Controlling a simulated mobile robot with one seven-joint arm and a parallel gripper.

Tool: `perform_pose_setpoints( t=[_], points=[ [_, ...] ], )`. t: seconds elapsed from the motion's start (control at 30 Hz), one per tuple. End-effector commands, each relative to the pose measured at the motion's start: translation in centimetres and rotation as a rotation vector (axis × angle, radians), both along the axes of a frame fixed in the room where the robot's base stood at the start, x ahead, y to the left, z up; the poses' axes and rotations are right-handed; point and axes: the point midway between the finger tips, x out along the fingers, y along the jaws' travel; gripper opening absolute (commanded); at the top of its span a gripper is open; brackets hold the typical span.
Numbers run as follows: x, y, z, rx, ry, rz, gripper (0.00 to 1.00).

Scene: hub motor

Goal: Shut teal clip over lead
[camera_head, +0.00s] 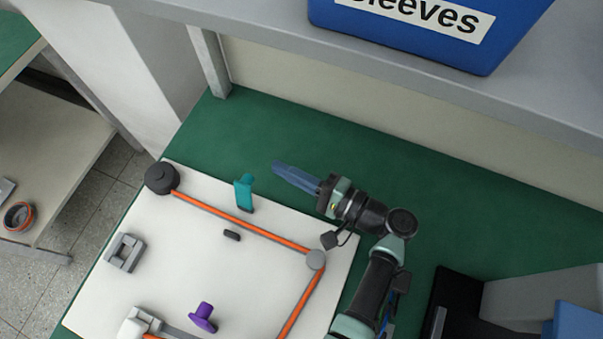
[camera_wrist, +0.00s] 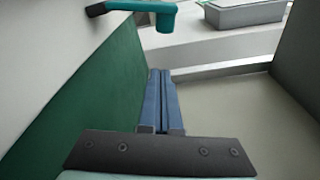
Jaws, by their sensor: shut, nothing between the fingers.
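The teal clip (camera_head: 244,192) stands upright at the back edge of the white board (camera_head: 205,258), beside the orange lead (camera_head: 240,221). Its arm is raised and does not lie over the lead. In the wrist view the teal clip (camera_wrist: 155,12) shows at the top, left of centre. My gripper (camera_head: 278,168) is to the right of the clip, apart from it, above the green mat behind the board. Its blue fingers (camera_wrist: 162,100) are together with nothing between them. The lead runs from a dark round piece (camera_head: 160,178) to a grey round post (camera_head: 315,259), then bends toward the front.
A blue bin (camera_head: 420,40) sits on the shelf above. Dark and grey boxes (camera_head: 540,300) stand at right. The green mat (camera_head: 262,125) behind the board is clear.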

Motion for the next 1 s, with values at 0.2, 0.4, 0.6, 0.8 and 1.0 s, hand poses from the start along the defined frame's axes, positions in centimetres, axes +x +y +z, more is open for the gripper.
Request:
perform_pose_setpoints(
  t=[0.2, 0.4, 0.6, 0.8, 1.0],
  points=[
    [2.3, 4.1, 0.0, -0.001, -0.001, 0.003, 0.0],
    [-0.6, 4.2, 0.9, 0.0, 0.001, -0.002, 0.0],
    [-1.5, 4.4, 1.0, 0.0, 0.0, -0.001, 0.0],
    [-1.6, 4.4, 1.0, -0.001, -0.001, -0.001, 0.0],
    [-1.6, 4.4, 1.0, -0.002, -0.006, -0.001, 0.0]
  ],
)
